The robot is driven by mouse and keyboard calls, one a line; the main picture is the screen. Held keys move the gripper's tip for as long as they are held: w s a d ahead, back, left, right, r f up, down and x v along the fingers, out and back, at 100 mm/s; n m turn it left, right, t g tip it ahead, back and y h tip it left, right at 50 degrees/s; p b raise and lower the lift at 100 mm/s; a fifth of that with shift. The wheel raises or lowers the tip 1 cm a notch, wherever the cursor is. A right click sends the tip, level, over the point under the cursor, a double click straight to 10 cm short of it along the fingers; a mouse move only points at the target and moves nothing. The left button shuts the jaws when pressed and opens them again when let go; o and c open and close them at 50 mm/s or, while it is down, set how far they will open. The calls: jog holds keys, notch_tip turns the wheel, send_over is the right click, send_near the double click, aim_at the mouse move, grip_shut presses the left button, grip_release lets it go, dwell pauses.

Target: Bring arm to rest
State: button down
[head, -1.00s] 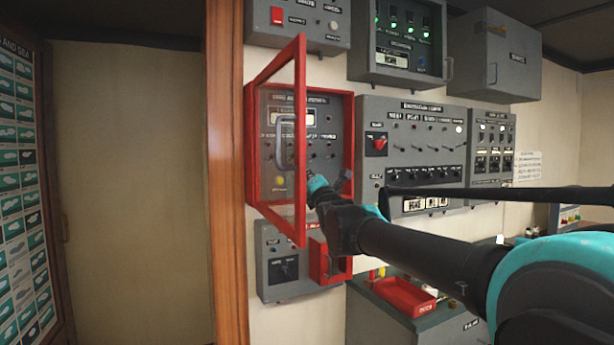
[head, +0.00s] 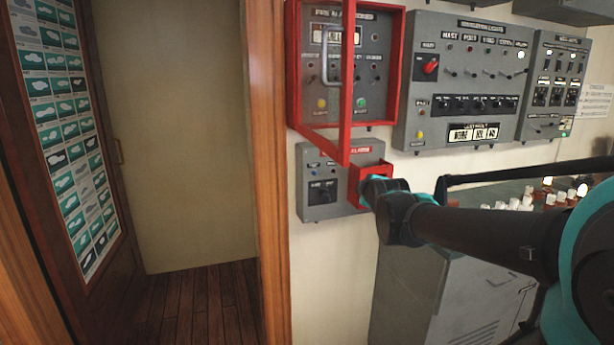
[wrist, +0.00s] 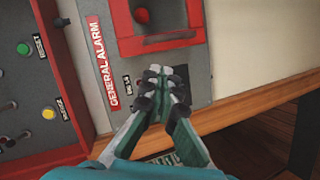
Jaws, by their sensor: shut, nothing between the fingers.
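My gripper shows in the wrist view (wrist: 165,85), its fingers shut and empty. It is in front of the grey general alarm panel (wrist: 195,85), near a red box (wrist: 185,45) with a red button in it. In the head view my arm reaches in from the right, and its end covers part of the red box (head: 368,172); the fingertips are hidden there. I cannot tell whether the fingers touch the panel.
Above the alarm panel, the red-framed cabinet (head: 396,110) has its glazed door (head: 347,80) swung open toward me. A grey switch panel (head: 415,100) is on the wall to the right. A grey cabinet (head: 405,290) stands below my arm. A wooden post (head: 270,150) is on the left.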

jog(key=s+d+f+m+g, duration=0.1)
jog(key=s+f+m+g, duration=0.9)
jog(key=s+f, duration=1.5)
notch_tip(320, 180, down, 4)
jog(key=m, duration=0.4)
jog(key=shift+s+d+m, duration=0.15)
jog(key=shift+d+m, duration=0.15)
jog(key=shift+m, duration=0.1)
jog(key=shift+r, duration=0.15)
